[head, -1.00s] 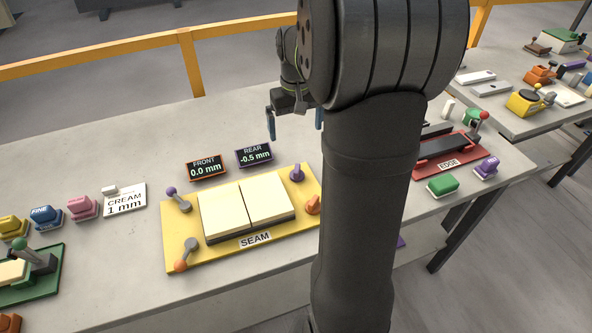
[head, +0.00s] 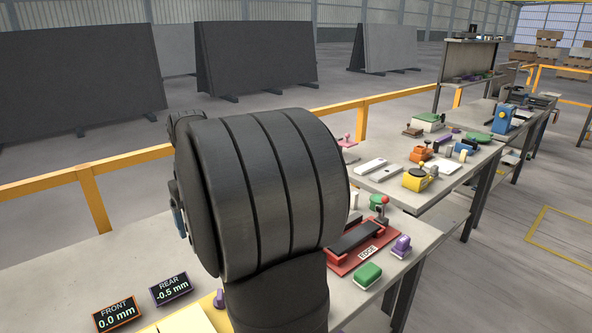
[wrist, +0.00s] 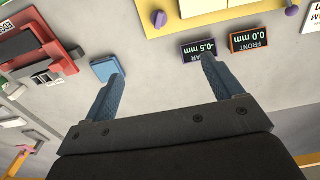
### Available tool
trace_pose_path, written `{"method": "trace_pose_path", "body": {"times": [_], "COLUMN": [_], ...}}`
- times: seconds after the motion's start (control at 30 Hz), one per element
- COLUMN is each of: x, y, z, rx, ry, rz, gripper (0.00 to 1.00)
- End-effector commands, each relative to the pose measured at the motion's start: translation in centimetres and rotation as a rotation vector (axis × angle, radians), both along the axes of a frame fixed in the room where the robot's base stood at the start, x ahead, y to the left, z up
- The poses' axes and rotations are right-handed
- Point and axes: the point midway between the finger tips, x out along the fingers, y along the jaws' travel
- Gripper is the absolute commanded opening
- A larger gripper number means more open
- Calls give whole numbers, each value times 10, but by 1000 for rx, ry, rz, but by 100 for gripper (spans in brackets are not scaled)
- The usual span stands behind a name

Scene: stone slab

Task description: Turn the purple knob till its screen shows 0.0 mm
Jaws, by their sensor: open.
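The purple knob (wrist: 158,19) stands on the yellow SEAM plate (wrist: 215,18) in the wrist view. The orange-framed FRONT screen (head: 117,314) reads 0.0 mm. My gripper (wrist: 162,64) is open and empty, its blue fingers apart from the knob. In the head view my arm hides most of it.
A blue block (wrist: 104,69) lies near the left finger. A red EDGE fixture (head: 364,245), a green block (head: 367,275) and a purple block (head: 401,246) are to the right. A yellow rail (head: 130,160) runs behind the bench. Bare bench lies between block and screens.

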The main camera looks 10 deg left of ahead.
Motion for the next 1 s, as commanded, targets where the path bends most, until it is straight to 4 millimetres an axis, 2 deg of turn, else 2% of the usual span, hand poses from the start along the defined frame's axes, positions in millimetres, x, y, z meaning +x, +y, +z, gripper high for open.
{"method": "trace_pose_path", "body": {"times": [0.03, 0.23, 0.5, 0.6, 0.77, 0.87, 1.0], "x": [0, 0, 0, -1, -1, -1, -1], "y": [0, 0, -3, -3, -3, -4, -4], "z": [0, -8, -48, -57, -69, -84, -114], "rx": [0, -1, -1, -1, -1, -3, -4], "ry": [0, 1, 1, 1, 1, 4, 4], "rz": [0, -58, -411, -491, -523, -521, -520], "gripper": [74, 36, 36, 36, 36, 36, 36]}}
